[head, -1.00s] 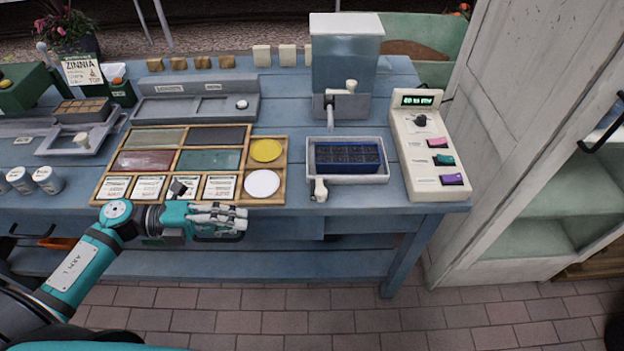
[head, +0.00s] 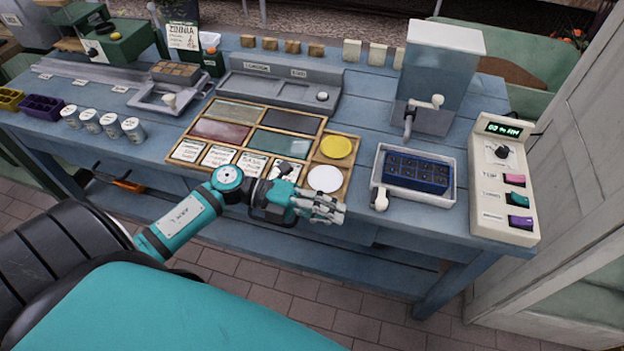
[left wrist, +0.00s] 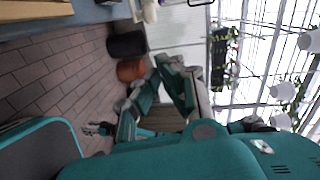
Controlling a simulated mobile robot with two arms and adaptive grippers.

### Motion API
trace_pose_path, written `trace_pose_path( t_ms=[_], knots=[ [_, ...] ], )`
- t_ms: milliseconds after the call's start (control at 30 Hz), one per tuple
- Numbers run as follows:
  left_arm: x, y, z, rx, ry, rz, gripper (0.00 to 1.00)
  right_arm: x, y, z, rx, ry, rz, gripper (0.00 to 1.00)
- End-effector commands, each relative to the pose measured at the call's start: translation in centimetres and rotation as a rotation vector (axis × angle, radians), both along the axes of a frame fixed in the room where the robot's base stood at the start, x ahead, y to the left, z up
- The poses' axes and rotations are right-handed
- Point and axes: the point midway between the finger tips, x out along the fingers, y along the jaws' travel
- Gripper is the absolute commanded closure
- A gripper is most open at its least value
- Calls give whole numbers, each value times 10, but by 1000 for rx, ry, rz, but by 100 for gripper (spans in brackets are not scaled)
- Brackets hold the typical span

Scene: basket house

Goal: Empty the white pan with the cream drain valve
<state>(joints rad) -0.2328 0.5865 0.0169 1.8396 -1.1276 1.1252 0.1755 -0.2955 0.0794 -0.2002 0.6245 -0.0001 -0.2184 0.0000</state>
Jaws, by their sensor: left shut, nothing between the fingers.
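The white pan (head: 446,197) sits on the blue table, below the water tank, with a dark blue seed tray (head: 417,172) inside it. The cream drain valve (head: 380,200) sticks out at the pan's front left corner. My left gripper (head: 338,212) is shut and empty in front of the table's front edge, left of the valve and apart from it. The pan's floor is mostly hidden by the seed tray, so I cannot tell how much water is in it. My right gripper is not in the head view; a teal arm shows in the left wrist view, but no right gripper is clear.
A clear tank (head: 440,75) with a cream tap (head: 437,102) stands behind the pan. A cream control box (head: 506,180) stands to its right. A wooden sorting tray (head: 345,157) lies to its left. A pale cabinet (head: 575,200) bounds the right side.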

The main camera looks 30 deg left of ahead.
Motion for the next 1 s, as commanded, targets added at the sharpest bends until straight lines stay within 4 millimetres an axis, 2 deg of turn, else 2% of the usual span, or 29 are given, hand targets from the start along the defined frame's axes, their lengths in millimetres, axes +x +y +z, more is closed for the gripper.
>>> trace_pose_path(
  t_ms=[133, 300, 500, 1000],
  knots=[
    [10, -30, 0, -5, -2, 1, 100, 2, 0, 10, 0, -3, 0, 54],
    [33, -40, -6, -1, -2, 1, 100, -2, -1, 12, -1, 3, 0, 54],
    [44, -45, -10, 1, 1, 0, 100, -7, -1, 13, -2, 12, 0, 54],
    [44, -49, -9, 1, 1, 9, 100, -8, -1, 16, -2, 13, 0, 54]
  ],
)
